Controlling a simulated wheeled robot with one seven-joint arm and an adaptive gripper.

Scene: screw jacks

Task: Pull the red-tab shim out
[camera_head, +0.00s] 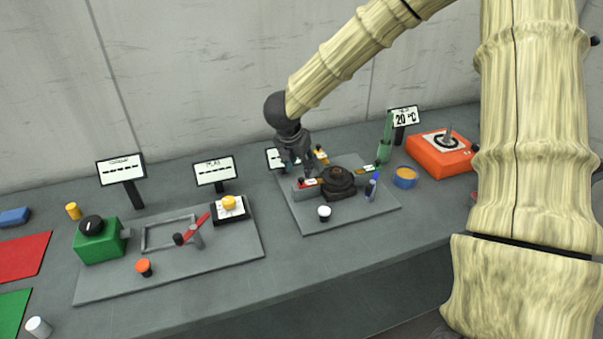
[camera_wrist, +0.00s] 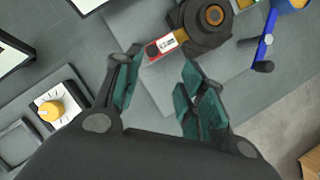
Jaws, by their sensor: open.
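The red-tab shim (camera_wrist: 152,51) shows in the wrist view as a red end with a white label, its inner end against the dark round jack (camera_wrist: 204,20). In the head view the red tab (camera_head: 303,184) lies on a grey block left of the jack (camera_head: 338,180). My gripper (camera_wrist: 159,75) has its teal fingers spread apart, with nothing between them, and the red tab lies just beyond the fingertips. In the head view my gripper (camera_head: 301,160) hangs above the left side of the jack plate, partly hiding what is behind it.
The jack stands on a grey plate (camera_head: 350,216) with a white-topped knob (camera_head: 324,212) in front and a blue-handled part (camera_head: 372,187) at right. A blue tin (camera_head: 405,177) and orange box (camera_head: 440,156) stand farther right. The left plate (camera_head: 150,283) carries a red lever (camera_head: 197,223).

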